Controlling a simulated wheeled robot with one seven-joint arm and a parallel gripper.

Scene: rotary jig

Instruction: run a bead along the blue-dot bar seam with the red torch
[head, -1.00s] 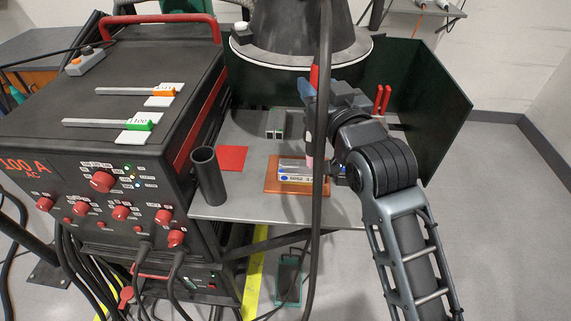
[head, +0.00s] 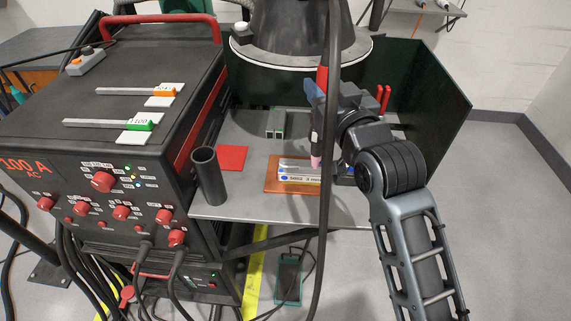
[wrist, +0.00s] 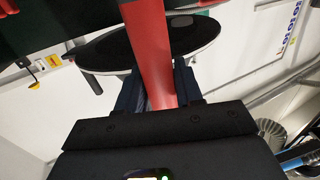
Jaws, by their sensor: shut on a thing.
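The red torch (head: 321,78) stands roughly upright in my gripper (head: 316,98), its pink nozzle (head: 316,161) pointing down. In the wrist view my gripper's dark fingers (wrist: 158,92) are closed on either side of the red torch body (wrist: 150,45). The metal bar workpiece (head: 293,164) lies on a copper-brown plate (head: 271,187) on the bench. A white label with a blue dot (head: 284,177) runs along its front. The nozzle tip is at the right part of the bar; I cannot tell whether it touches. My arm and the black cable hide the bar's right end.
A welding machine (head: 128,165) reading 100 A stands left. A dark tube (head: 208,176), red square (head: 232,158) and grey block (head: 276,123) are on the bench (head: 255,211). A dark hood (head: 300,45) hangs above. Green screens (head: 435,95) close the back and right.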

